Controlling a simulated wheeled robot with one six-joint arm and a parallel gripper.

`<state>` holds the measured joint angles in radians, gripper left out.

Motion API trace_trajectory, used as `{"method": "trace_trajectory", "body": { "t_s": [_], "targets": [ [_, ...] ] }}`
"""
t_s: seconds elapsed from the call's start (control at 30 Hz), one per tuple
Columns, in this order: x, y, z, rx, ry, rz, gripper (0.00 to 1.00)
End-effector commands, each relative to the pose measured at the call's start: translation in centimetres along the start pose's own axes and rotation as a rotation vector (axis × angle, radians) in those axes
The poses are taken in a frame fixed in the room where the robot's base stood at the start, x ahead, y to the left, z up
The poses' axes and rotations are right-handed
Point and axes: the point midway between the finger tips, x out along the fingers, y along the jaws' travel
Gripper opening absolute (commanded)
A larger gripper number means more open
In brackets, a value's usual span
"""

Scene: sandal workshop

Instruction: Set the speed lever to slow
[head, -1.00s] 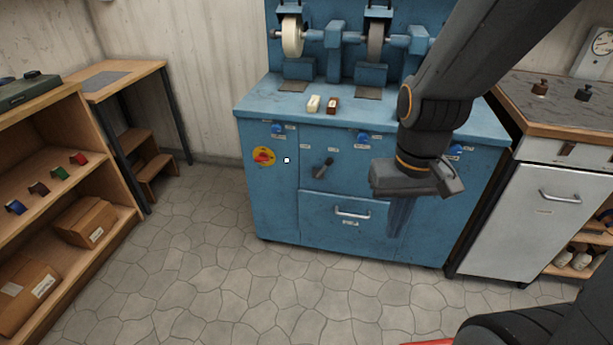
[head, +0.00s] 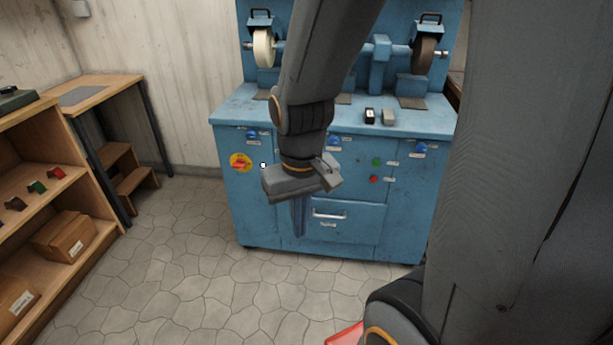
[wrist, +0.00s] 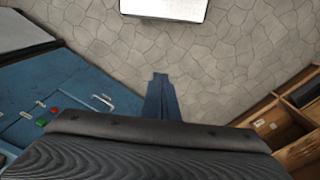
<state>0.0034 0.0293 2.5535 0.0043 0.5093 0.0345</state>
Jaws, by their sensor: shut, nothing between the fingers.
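The speed lever is not visible now; my arm and gripper cover that part of the blue machine's front. The blue grinding machine (head: 400,215) stands ahead in the head view, and its front also shows at the left of the wrist view (wrist: 60,85). My gripper (head: 299,228) hangs in front of the machine, pointing down. In the wrist view its fingers (wrist: 161,80) are together and empty, over the stone floor. I cannot tell from these views whether it touches the machine.
The machine front carries a red switch on a yellow plate (head: 240,163), blue knobs (head: 421,147), a green button (head: 376,161), a red button (head: 373,180) and a drawer handle (head: 328,214). A wooden shelf (head: 95,268) stands left. The floor between is clear.

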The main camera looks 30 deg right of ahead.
Motion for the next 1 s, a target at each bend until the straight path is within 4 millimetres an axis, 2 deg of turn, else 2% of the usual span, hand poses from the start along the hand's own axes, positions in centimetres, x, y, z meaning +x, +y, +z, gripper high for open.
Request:
{"method": "trace_trajectory", "body": {
  "t_s": [0.13,0.27,0.4,0.6,0.7,0.8,0.9,1.0],
  "targets": [
    [4.3,1.1,-5.1,0.179,0.119,-0.007,0.00],
    [9.3,3.0,-12.2,0.438,0.301,-0.049,0.00],
    [14.2,5.6,-19.3,0.724,0.509,-0.145,0.00],
    [19.9,9.9,-27.2,1.097,0.788,-0.374,0.00],
    [22.3,12.2,-29.9,1.262,0.915,-0.531,0.00],
    [24.6,14.5,-31.7,1.407,1.027,-0.716,0.00],
    [26.5,16.5,-32.5,1.524,1.121,-0.926,0.00],
    [28.0,18.2,-32.3,1.603,1.190,-1.138,0.00]
  ]
}}
